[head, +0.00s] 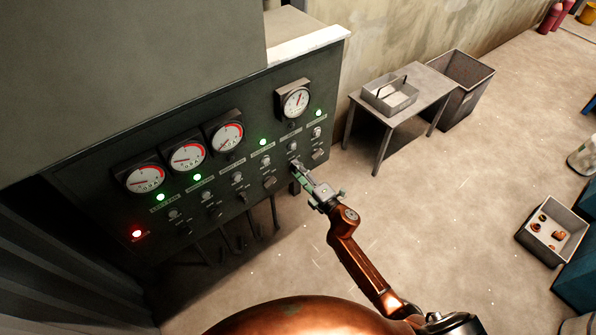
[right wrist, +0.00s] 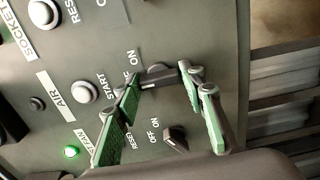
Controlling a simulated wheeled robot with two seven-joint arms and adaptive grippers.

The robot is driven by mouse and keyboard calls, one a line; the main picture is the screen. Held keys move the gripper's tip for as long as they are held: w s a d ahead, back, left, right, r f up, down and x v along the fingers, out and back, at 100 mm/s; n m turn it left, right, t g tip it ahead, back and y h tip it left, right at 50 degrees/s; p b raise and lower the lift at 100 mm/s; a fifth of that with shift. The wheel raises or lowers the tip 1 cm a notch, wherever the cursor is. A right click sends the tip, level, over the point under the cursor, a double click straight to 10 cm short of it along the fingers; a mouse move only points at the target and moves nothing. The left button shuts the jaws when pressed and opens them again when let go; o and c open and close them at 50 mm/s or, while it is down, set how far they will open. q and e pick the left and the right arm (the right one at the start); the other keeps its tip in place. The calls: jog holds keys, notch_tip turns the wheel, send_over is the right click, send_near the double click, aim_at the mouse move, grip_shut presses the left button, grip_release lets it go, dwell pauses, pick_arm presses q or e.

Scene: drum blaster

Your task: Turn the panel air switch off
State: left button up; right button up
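The dark control panel (head: 225,150) stands at the left in the head view. My right gripper (head: 298,169) is at its right part, over the lower switch of the second column from the right. In the right wrist view, the column labelled AIR has a dark lamp (right wrist: 37,103), a pale START button (right wrist: 88,92) and a dark OFF/ON air switch (right wrist: 158,72). My right gripper (right wrist: 160,78) is open, its green-padded fingertips on either side of this switch. Contact and the switch's exact setting cannot be told. My left gripper is out of view.
A neighbouring OFF/ON switch (right wrist: 175,138) and a lit green lamp (right wrist: 70,152) are close by. Gauges (head: 295,102) line the panel. A metal table (head: 440,82) with a tray (head: 368,95) and a bin (head: 470,75) stand right. Open floor (head: 450,190) lies beside the panel.

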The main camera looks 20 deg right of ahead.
jog(key=o, duration=0.3)
jog(key=shift+o, duration=0.2)
jog(key=v, duration=1.2)
jog(key=s+d+f+m+g+h, duration=0.1)
jog(key=d+f+m+h, duration=0.15)
jog(key=f, duration=0.65)
jog(key=s+d+f+m+g+h, duration=0.1)
jog(key=s+d+f+m+g, duration=0.15)
jog(key=f, duration=0.65)
jog(key=s+d+f+m+g+h, duration=0.1)
jog(key=s+d+f+m, duration=0.1)
jog(key=s+f, duration=0.35)
jog(key=s+d+f+m+g, duration=0.1)
jog(key=s+d+f+m, duration=0.1)
jog(key=f, duration=0.6)
jog(key=s+d+f+m+g+h, duration=0.1)
jog(key=s+f+m+g, duration=0.2)
jog(key=f, duration=0.4)
jog(key=s+f+m+g, duration=0.2)
jog(key=s+f, duration=0.5)
jog(key=s, duration=0.7)
jog(key=s+f+m+g, duration=0.3)
jog(key=s+f, duration=0.4)
jog(key=s, duration=0.8)
jog(key=s+f+m+g, duration=0.3)
jog(key=s+f, duration=0.4)
jog(key=s, duration=0.7)
jog(key=shift+s+a+f+m+h, duration=0.2)
jog(key=shift+s+m+h, duration=0.15)
jog(key=shift+m+h, duration=0.1)
